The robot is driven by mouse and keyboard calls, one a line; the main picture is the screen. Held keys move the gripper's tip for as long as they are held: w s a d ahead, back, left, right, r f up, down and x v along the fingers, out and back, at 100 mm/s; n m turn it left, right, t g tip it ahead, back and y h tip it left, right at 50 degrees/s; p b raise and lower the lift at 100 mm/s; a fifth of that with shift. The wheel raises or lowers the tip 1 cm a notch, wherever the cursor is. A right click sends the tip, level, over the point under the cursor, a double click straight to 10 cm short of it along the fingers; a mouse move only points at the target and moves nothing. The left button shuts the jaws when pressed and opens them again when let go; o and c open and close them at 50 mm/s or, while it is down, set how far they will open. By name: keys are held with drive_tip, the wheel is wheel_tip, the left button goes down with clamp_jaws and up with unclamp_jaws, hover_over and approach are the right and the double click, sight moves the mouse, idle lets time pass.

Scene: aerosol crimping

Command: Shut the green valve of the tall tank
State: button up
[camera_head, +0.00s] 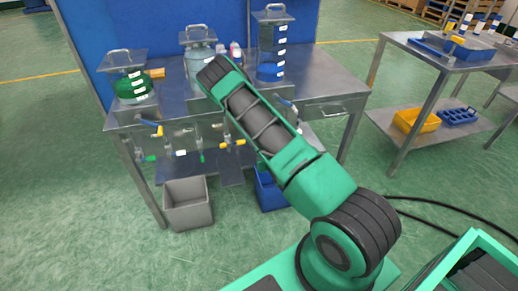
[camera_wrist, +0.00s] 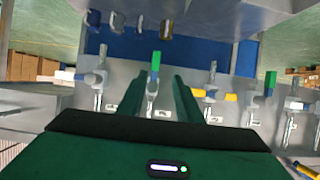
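The tall tank (camera_head: 271,50), with blue liquid and a lidded top, stands at the back right of the steel table in the head view. My gripper (camera_wrist: 163,76) is open in the wrist view, its two dark green fingers apart. A bright green valve handle (camera_wrist: 155,62) stands upright between or just beyond the fingertips, nearer the left finger; contact cannot be told. A second green handle (camera_wrist: 270,83) is farther right. Which tank each handle serves cannot be told. In the head view my arm hides the gripper and the area below the tall tank.
A green-liquid tank (camera_head: 132,83) and a clear tank (camera_head: 199,50) stand left of it. A grey bin (camera_head: 188,205) and a blue bin (camera_head: 270,190) sit below the table (camera_head: 325,80).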

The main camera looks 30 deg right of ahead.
drive_tip(key=shift+s+d+f+x, duration=0.1)
drive_tip(key=shift+d+x, duration=0.1)
drive_tip(key=shift+x, duration=1.55)
drive_tip(key=shift+s+d+f+x, duration=0.1)
drive_tip(key=shift+d+x, duration=0.05)
drive_tip(key=shift+x, duration=1.55)
drive_tip(key=shift+s+d+x, duration=0.1)
drive_tip(key=shift+d+x, duration=0.1)
drive_tip(key=shift+x, duration=1.55)
drive_tip(key=shift+a, duration=0.15)
clamp_jaws()
